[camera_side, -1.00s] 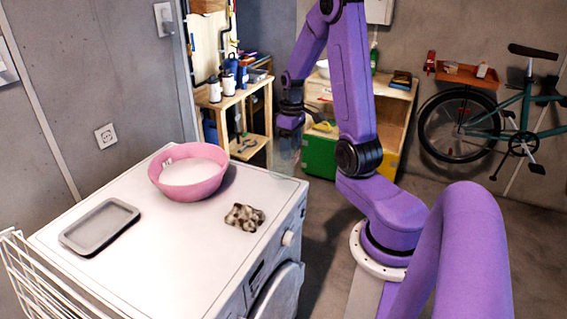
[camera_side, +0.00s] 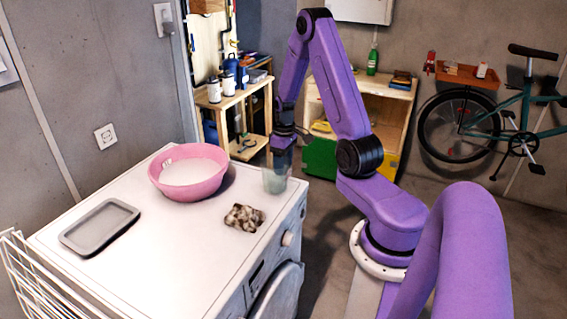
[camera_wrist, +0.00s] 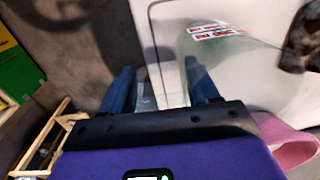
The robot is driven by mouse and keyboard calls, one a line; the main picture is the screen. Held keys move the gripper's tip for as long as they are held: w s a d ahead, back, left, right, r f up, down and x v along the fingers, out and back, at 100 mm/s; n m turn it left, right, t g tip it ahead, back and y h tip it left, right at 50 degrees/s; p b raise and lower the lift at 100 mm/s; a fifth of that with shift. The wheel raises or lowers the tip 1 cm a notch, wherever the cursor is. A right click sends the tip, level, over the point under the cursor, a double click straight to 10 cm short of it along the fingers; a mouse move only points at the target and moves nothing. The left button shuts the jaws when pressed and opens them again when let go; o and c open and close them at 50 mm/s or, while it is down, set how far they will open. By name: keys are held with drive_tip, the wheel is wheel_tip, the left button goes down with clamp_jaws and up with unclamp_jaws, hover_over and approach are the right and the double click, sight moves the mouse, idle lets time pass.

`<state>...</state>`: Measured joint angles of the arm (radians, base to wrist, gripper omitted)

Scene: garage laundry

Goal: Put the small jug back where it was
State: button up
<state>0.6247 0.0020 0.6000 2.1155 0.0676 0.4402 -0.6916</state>
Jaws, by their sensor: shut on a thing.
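The small jug (camera_side: 275,182) is clear, see-through and faintly greenish. My gripper (camera_side: 281,155) is shut on it from above and points downward. In the side view the jug is in front of the far right corner of the white washing machine top (camera_side: 150,255); I cannot tell whether it touches the top. In the wrist view my gripper (camera_wrist: 162,88) has a clear part of the jug between its fingers, and the jug's see-through body (camera_wrist: 245,78) spreads to the right. Its outline is faint.
On the machine top are a pink bowl (camera_side: 188,188) with pale contents, a grey tray (camera_side: 84,233) and a crumpled brown-and-white cloth (camera_side: 244,217). The bowl is left of the jug, the cloth in front. Bare top lies between tray and cloth. A white wire rack (camera_side: 35,285) is at front left.

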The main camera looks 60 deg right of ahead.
drive_tip(key=shift+f, duration=0.15)
drive_tip(key=o, duration=1.4)
